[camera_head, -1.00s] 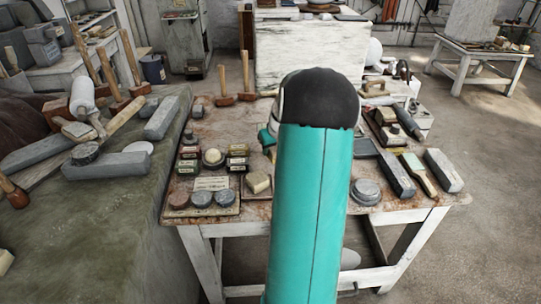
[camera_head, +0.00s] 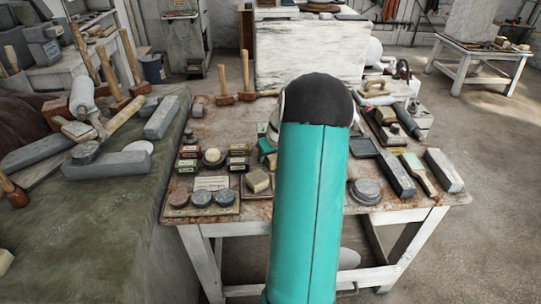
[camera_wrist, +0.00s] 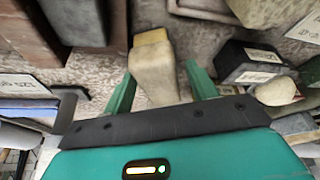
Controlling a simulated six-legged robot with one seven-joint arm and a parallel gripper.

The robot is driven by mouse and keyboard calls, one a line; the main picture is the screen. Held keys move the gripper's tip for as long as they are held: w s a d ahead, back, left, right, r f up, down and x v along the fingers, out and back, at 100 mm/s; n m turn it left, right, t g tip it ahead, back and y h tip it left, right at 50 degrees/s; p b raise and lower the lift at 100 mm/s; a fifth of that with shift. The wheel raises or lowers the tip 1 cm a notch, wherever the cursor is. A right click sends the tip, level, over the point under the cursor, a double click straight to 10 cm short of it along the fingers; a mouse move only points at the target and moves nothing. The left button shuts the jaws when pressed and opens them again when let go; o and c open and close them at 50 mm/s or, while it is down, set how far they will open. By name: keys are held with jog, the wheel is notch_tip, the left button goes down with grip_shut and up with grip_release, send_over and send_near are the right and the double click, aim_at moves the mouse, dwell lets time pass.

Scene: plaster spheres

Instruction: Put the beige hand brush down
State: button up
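The beige hand brush (camera_wrist: 153,75) shows in the wrist view as a pale block with a yellowish far end. It lies between the two fingers of my gripper (camera_wrist: 161,68). A narrow gap shows between the brush and the right finger; the left finger is close beside it, and contact there is unclear. The fingers look spread. The mottled worktable top (camera_wrist: 188,55) shows around the brush; whether the brush rests fully on it is hard to tell. In the head view my arm hides the brush and most of my gripper, above the middle of the worktable (camera_head: 235,115).
Dark boxes (camera_wrist: 248,65) and a pale round stone (camera_wrist: 275,91) sit right of my gripper in the wrist view. In the head view, round tins (camera_head: 201,198), a beige block (camera_head: 257,181) and a grey whetstone bar (camera_head: 396,175) crowd the table's front.

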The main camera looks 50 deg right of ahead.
jog(key=shift+r, duration=0.1)
jog(key=v, duration=1.2)
jog(key=w+a+r+n, duration=0.15)
jog(key=a+r, duration=0.35)
jog(key=a, duration=0.8)
jog(key=w+a+r+n, duration=0.15)
jog(key=a+r, duration=0.25)
jog(key=a, duration=0.8)
jog(key=s+a, duration=0.4)
jog(key=a, duration=0.3)
jog(key=s+a+r+n+t+y, duration=0.1)
jog(key=s+a, duration=0.3)
jog(key=a, duration=0.3)
jog(key=s+a+n+y, duration=0.1)
jog(key=s+a, duration=0.3)
jog(key=a, duration=0.3)
jog(key=shift+s+a+r, duration=0.2)
jog(key=shift+s+a, duration=0.05)
jog(key=shift+a, duration=0.05)
